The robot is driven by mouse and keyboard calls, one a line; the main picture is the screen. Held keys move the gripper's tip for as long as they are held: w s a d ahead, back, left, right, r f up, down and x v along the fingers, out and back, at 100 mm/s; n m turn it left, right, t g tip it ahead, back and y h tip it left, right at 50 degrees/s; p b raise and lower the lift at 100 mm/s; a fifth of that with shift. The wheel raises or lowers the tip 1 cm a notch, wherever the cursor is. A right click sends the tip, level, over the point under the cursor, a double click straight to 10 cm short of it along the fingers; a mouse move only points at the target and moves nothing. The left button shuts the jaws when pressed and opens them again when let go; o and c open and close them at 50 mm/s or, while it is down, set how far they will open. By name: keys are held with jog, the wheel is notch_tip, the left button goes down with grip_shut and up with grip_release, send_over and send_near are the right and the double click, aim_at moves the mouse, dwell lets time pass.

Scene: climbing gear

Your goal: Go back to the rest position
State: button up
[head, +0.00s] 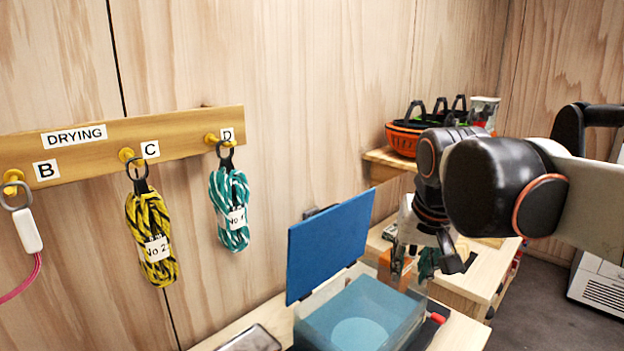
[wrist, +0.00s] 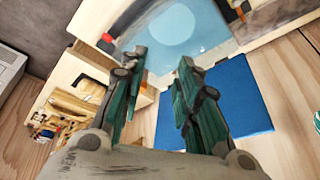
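My gripper (head: 425,258) hangs over the right side of the blue-lidded clear box in the head view, at the end of my black and grey arm. In the wrist view my gripper (wrist: 160,72) has its two green-padded fingers apart, with nothing between them. The clear box (head: 362,318) stands open below, its blue lid (head: 330,245) raised. In the wrist view the box (wrist: 175,35) lies beyond the fingertips and the lid (wrist: 215,105) is behind the right finger.
A yellow rope bundle (head: 152,238) hangs at C and a teal one (head: 230,208) at D on the drying rack (head: 190,133). An orange basket (head: 405,138) sits on a shelf behind my arm. A wooden cabinet (head: 465,285) stands close below.

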jog(key=s+d+f+n+t+b, duration=0.2)
jog(key=s+f+b, duration=0.3)
jog(key=s+f, duration=0.8)
notch_tip(320, 180, down, 4)
jog(key=shift+s+d+f+t, duration=0.1)
jog(key=shift+s+d+t, duration=0.1)
jog(key=shift+s+t, duration=0.15)
